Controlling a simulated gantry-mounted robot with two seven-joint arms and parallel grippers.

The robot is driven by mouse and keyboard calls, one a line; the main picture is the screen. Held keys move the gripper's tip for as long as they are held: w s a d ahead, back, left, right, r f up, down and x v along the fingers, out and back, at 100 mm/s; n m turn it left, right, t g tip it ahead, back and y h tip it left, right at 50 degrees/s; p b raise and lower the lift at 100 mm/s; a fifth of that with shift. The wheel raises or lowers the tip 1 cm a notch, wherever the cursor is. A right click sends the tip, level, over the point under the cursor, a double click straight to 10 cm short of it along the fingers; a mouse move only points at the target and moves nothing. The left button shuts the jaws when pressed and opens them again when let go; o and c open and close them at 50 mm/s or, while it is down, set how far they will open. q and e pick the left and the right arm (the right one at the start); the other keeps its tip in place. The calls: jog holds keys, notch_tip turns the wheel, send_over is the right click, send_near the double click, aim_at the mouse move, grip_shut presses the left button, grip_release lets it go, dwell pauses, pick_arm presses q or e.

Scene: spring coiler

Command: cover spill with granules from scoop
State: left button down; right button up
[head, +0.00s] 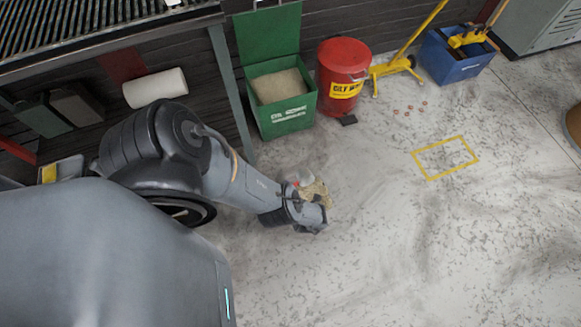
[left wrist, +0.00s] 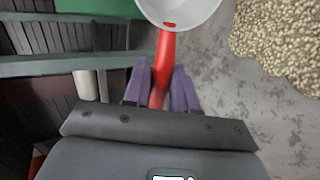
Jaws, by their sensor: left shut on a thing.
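My left gripper (left wrist: 161,75) has its purple fingers shut on the red handle of the scoop (left wrist: 164,62). The scoop's pale grey bowl is cut off by the top edge of the left wrist view; the part that shows looks empty. A heap of tan granules (left wrist: 281,42) lies on the floor to the right of the bowl. In the head view the granules (head: 319,190) and a bit of the scoop (head: 299,178) show just beyond my left wrist, which hides the rest. No liquid shows around the heap. My right gripper is out of view.
An open green bin (head: 285,119) holding granules stands against the wall, with a red waste can (head: 341,75) to its right. A blue tub (head: 455,66) stands farther right. A yellow floor outline (head: 446,158) lies on otherwise open floor. A workbench (head: 120,35) is at upper left.

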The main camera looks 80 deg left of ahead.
pick_arm(q)
jog(key=shift+w+d+b, duration=0.25)
jog(key=shift+w+d, duration=0.1)
jog(key=shift+w, duration=0.3)
jog(key=shift+w+d+b, duration=0.25)
jog(key=shift+w+d, duration=0.05)
jog(key=shift+w, duration=0.3)
jog(key=shift+s, duration=0.1)
dwell(1.2)
